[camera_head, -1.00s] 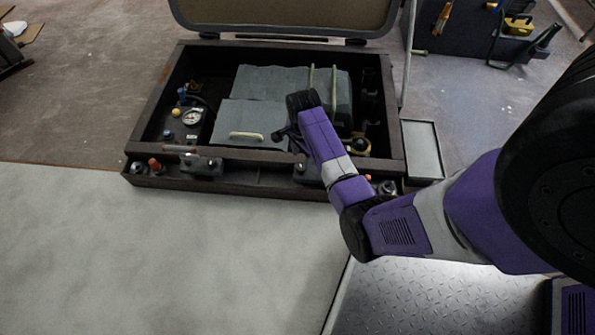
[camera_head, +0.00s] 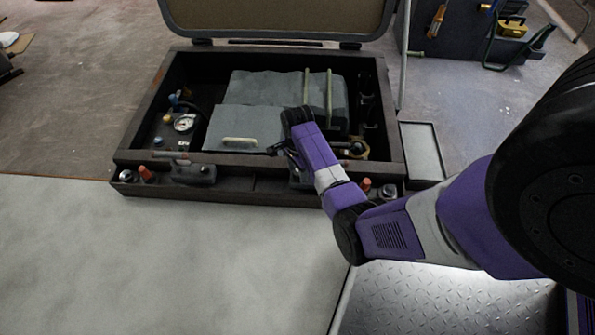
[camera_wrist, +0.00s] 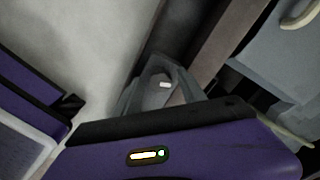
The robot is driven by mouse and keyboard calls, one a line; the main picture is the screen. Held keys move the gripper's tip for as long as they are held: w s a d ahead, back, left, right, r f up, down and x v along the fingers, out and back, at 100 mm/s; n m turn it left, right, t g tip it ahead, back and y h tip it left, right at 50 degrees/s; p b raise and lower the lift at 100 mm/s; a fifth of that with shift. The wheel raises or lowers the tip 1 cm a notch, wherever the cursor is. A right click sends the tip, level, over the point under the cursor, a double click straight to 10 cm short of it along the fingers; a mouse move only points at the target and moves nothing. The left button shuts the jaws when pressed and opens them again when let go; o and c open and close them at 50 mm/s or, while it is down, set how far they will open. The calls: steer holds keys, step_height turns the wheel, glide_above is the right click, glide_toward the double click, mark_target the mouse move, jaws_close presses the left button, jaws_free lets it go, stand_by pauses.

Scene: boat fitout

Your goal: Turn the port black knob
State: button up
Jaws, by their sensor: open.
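A dark knob with a pale top (camera_head: 126,175) stands at the left end of the front ledge of the dark open box (camera_head: 245,189). A similar dark knob (camera_head: 389,190) stands at the right end. I cannot tell for certain which is the port one. My gripper (camera_head: 283,150) is open, over the box's front edge right of centre, well away from the left knob and closer to the right one. My wrist partly hides a grey bracket on the ledge below. In the wrist view a grey shape with a white spot (camera_wrist: 164,85) lies beyond my purple housing; neither knob is clear there.
A gauge (camera_head: 184,123) and grey covers (camera_head: 243,127) are inside. The raised lid (camera_head: 275,20) is behind. Pale floor in front is clear.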

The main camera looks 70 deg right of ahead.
jaws_close()
steer(key=shift+r+m+p, duration=0.25)
steer(key=shift+m+p, duration=0.25)
steer(key=shift+p, duration=0.4)
steer(key=shift+m+p, duration=0.45)
steer(key=shift+m, duration=0.05)
steer(key=shift+f+m+p, duration=0.25)
steer(key=shift+m+p, duration=0.1)
steer(key=shift+m, duration=0.25)
jaws_free()
